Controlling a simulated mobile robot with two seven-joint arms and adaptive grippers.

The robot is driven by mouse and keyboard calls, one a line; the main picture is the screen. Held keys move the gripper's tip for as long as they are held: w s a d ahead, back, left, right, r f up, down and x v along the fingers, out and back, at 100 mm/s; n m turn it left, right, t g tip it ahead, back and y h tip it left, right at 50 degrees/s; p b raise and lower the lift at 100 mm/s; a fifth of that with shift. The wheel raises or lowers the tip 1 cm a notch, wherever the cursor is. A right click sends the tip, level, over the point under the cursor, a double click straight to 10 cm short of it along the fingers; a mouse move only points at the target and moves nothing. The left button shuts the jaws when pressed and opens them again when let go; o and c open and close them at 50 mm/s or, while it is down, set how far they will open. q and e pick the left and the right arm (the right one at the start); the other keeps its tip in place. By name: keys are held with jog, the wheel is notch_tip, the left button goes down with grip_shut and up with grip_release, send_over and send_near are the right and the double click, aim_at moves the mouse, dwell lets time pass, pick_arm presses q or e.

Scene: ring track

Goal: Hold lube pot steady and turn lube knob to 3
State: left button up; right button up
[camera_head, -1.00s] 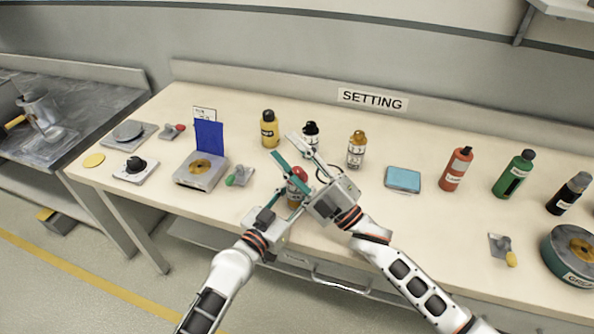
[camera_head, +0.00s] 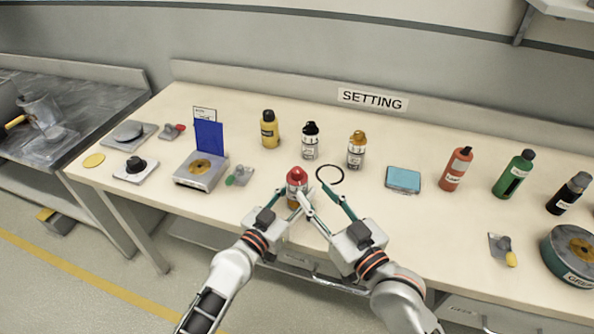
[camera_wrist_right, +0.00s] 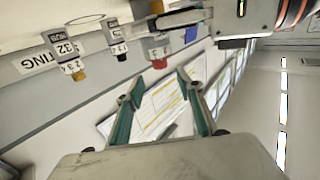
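A small pot with a red knob (camera_head: 296,175) stands near the table's front edge; I take it for the lube pot, though its label is not readable. The red knob (camera_wrist_right: 158,53) also shows in the right wrist view. My left gripper (camera_head: 289,201) has its fingers around the pot's body, below the knob, and appears shut on it. My right gripper (camera_head: 314,192) is just right of the pot, fingers spread and empty. In the right wrist view its fingertips (camera_wrist_right: 155,88) are wide apart with nothing between them. The knob's setting cannot be read.
Behind stand a black-topped pot (camera_head: 310,141), an orange-topped pot (camera_head: 356,150) and a yellow bottle (camera_head: 269,130). A black ring (camera_head: 330,175) lies close by the right gripper. A blue pad (camera_head: 403,180) lies to the right, with clear table around it.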

aim_at(300, 175)
jog(key=x, duration=0.9)
jog(key=shift+w+a, duration=0.15)
jog(key=shift+w, duration=0.05)
grip_shut()
